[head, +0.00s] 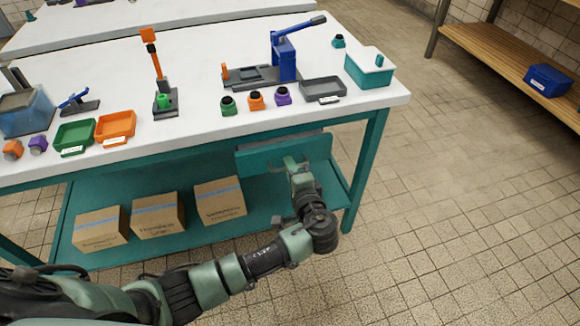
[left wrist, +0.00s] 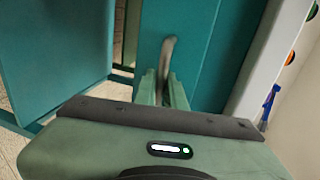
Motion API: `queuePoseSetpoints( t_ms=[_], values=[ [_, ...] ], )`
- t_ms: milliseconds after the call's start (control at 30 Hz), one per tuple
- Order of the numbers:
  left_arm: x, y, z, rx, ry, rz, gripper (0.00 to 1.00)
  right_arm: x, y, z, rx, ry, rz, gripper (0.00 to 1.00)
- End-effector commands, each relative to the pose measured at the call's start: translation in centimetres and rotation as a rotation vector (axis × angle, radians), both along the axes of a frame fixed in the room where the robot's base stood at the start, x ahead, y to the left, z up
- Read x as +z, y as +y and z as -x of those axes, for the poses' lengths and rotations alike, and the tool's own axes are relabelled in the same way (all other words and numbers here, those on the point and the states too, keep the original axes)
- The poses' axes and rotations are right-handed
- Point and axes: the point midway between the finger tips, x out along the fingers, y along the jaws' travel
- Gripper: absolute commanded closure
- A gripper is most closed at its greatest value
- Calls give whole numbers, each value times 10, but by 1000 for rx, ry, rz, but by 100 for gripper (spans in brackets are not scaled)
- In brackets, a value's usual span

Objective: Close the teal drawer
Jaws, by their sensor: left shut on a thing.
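The teal drawer (head: 262,160) hangs under the right part of the white-topped workbench. It stands partly pulled out, with a strip of its grey inside showing above its front. My left gripper (head: 294,164) is at the drawer front, shut on the drawer handle. In the left wrist view the curved metal handle (left wrist: 168,52) stands against the teal drawer front (left wrist: 203,40), with its lower end between the fingers of my left gripper (left wrist: 165,88). My right gripper is in neither view.
The workbench (head: 190,132) carries trays, coloured parts and a blue lever press (head: 284,58). Cardboard boxes (head: 158,215) stand on its teal lower shelf. A wooden bench (head: 510,60) with a blue bin (head: 548,80) is at the right. The tiled floor right of the workbench is clear.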

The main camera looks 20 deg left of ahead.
Motion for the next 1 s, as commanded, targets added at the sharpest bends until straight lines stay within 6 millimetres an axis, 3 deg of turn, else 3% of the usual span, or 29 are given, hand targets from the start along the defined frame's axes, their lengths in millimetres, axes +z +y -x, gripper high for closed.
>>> queuePoseSetpoints(
  t_ms=[767,900,1000],
  values=[
    [-1,0,0,0,2,0,100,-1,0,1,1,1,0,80],
    [-2,8,-12,3,2,-1,100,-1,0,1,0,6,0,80],
    [-2,18,-26,3,0,-1,100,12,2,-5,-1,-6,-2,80]
  ],
)
